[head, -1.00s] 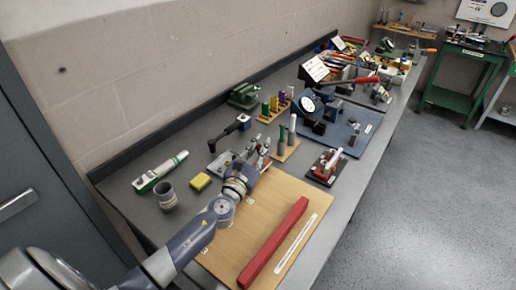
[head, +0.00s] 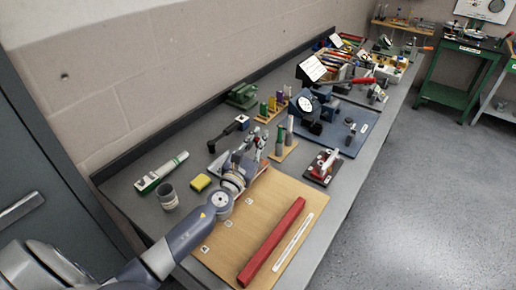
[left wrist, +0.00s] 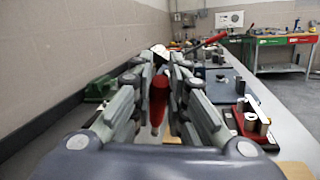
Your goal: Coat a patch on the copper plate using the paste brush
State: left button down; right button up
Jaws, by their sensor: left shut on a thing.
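My left gripper (head: 256,148) is over the back edge of the wooden board. In the left wrist view its fingers are shut on a red-handled thing (left wrist: 158,98), which looks like the paste brush. It points down between the fingers and has a pale lower end. The brush is too small to tell apart from the fingers in the head view. I cannot make out the copper plate for certain; the gripper and wrist cover part of the area near the board's back edge. My right gripper is not in view.
The wooden board (head: 222,246) carries a long red bar (head: 272,242) and a white strip (head: 293,243). A grey cup (head: 168,195) and a yellow block (head: 201,182) stand left of my wrist. A small dark-based fixture (head: 322,168) stands to the right. Several tools crowd the bench behind.

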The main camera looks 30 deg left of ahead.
pick_arm(q)
jog(key=shift+f, duration=0.15)
jog(key=shift+s+d+f+b, duration=0.15)
jog(key=shift+d+f+b, duration=0.25)
jog(key=shift+f+b, duration=0.25)
jog(key=shift+s+d+f+b, duration=0.1)
jog(key=shift+d+f+b, duration=0.35)
jog(key=shift+f, duration=0.3)
jog(key=shift+a, duration=0.1)
jog(key=shift+f+b, duration=0.45)
jog(key=shift+b, duration=0.1)
jog(key=shift+w, duration=0.2)
jog(key=shift+s, duration=0.1)
